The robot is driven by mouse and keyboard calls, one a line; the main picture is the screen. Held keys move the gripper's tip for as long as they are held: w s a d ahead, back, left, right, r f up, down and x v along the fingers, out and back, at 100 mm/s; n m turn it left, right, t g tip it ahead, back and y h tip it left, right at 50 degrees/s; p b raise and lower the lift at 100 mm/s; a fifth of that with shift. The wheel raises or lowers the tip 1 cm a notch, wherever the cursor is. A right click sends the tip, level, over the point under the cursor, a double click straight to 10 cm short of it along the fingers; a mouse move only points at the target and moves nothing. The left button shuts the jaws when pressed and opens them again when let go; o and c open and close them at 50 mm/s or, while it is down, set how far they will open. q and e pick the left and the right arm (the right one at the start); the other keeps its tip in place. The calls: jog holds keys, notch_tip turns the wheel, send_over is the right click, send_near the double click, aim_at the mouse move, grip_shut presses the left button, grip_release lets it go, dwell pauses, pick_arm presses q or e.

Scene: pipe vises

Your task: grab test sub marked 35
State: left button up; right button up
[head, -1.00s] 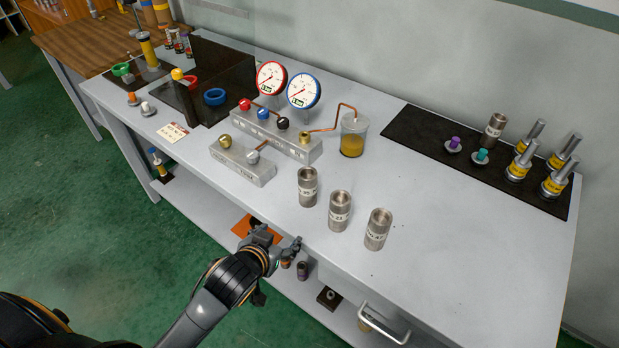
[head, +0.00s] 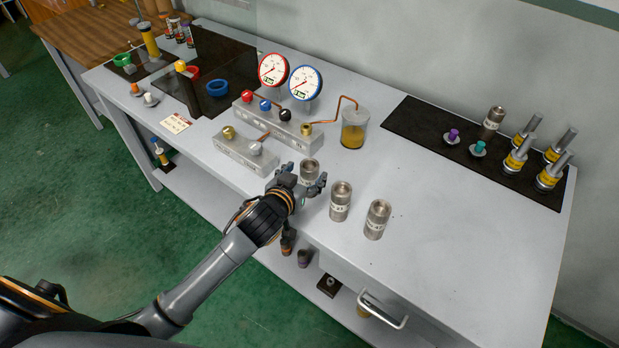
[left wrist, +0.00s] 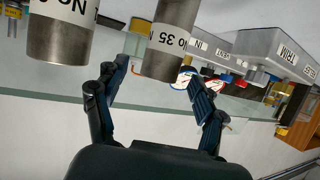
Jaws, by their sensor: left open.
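Three metal cylinders stand in a row near the front edge of the bench. The leftmost cylinder (head: 309,170) shows beyond my left gripper (head: 304,180), which partly hides it. In the left wrist view, which looks upside down, a cylinder marked No 35 (left wrist: 172,42) appears between the open fingers of my left gripper (left wrist: 160,78). No contact is clear. The middle cylinder (head: 340,201) and the right cylinder (head: 377,220) stand apart to the right. Another marked cylinder (left wrist: 62,35) shows at the left of the wrist view, its number cut off. My right gripper is out of view.
A valve block (head: 245,152) and a manifold with two gauges (head: 280,125) stand behind the cylinders. A jar (head: 354,130) stands to their right. A black mat (head: 420,135) holds several parts. The bench top (head: 470,240) at right is clear.

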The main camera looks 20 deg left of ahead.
aim_at(309, 167)
pick_arm(q)
jog(key=x, duration=0.4)
jog(key=shift+f+p, duration=0.15)
jog(key=shift+p, duration=0.15)
jog(key=shift+s, duration=0.1)
jog(key=shift+c, duration=0.4)
grip_shut()
